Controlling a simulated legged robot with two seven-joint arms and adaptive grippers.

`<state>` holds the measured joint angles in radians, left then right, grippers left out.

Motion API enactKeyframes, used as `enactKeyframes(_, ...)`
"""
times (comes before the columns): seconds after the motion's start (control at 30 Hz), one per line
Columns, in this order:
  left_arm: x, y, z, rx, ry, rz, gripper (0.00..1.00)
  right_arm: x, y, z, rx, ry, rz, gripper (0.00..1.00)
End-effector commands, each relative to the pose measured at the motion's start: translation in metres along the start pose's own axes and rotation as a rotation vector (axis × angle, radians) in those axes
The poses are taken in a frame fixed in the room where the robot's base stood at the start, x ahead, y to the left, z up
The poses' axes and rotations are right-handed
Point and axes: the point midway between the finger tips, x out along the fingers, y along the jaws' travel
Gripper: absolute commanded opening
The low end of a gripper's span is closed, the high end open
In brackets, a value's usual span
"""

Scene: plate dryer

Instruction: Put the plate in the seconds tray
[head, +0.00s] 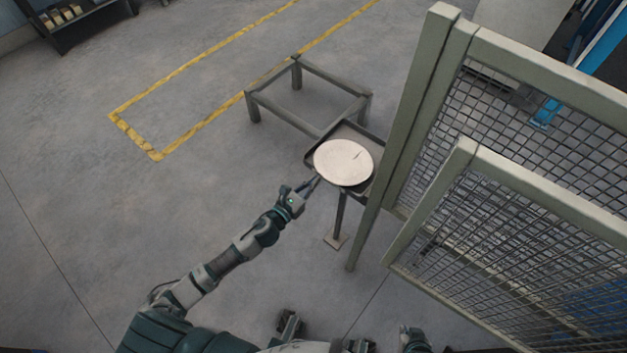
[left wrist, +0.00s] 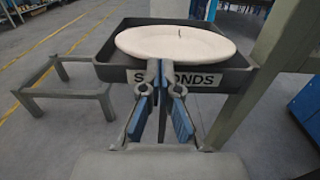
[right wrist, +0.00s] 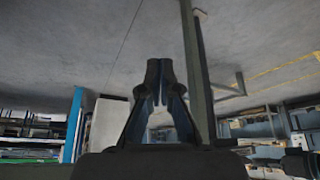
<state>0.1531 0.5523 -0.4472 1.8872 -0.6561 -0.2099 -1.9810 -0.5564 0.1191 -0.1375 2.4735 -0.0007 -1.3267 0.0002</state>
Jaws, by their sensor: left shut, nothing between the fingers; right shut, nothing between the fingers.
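A pale round plate (head: 343,161) with a short dark line near its rim lies in a dark tray (head: 312,160) on a stand. In the left wrist view the plate (left wrist: 190,45) lies in the tray (left wrist: 113,72), whose front carries a label (left wrist: 208,79) reading SECONDS, partly hidden by my fingers. The plate looks slightly tilted over the tray's edges. My left gripper (head: 314,182) is shut and empty at the tray's near-left edge, just off the plate; it also shows in the left wrist view (left wrist: 160,66). My right gripper (right wrist: 160,68) is shut and empty, away from the plate.
A mesh fence panel with a pale post (head: 400,110) stands close to the right of the tray. A low grey metal frame (head: 337,83) stands behind the tray. Open floor with yellow lines (head: 190,135) lies to the left.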

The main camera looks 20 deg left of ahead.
Motion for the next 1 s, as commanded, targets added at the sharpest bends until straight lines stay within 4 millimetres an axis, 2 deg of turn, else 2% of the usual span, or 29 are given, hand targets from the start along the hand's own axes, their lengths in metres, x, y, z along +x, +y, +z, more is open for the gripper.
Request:
enactKeyframes(0.37,0.004,-0.002,0.001,0.001,0.000,-0.001,0.00,0.000,-0.002,-0.002,0.000,0.006,-0.004,0.00)
enactKeyframes(0.47,0.015,0.000,0.002,-0.001,-0.003,0.000,0.00,-0.002,-0.001,0.002,0.001,-0.014,-0.002,0.00)
enactKeyframes(0.57,0.036,0.000,0.004,0.000,-0.005,0.000,0.00,-0.006,0.001,0.015,0.004,-0.076,0.003,0.00)
enactKeyframes(0.7,0.060,0.000,0.002,-0.001,-0.003,0.000,0.00,-0.008,0.002,0.021,0.004,-0.104,0.005,0.00)
enactKeyframes(0.8,0.067,0.000,0.001,0.000,-0.001,0.000,0.00,-0.009,0.002,0.022,0.004,-0.110,0.005,0.00)
enactKeyframes(1.0,0.067,-0.001,0.001,0.000,-0.001,-0.001,0.00,-0.008,0.003,0.023,0.004,-0.112,0.005,0.00)
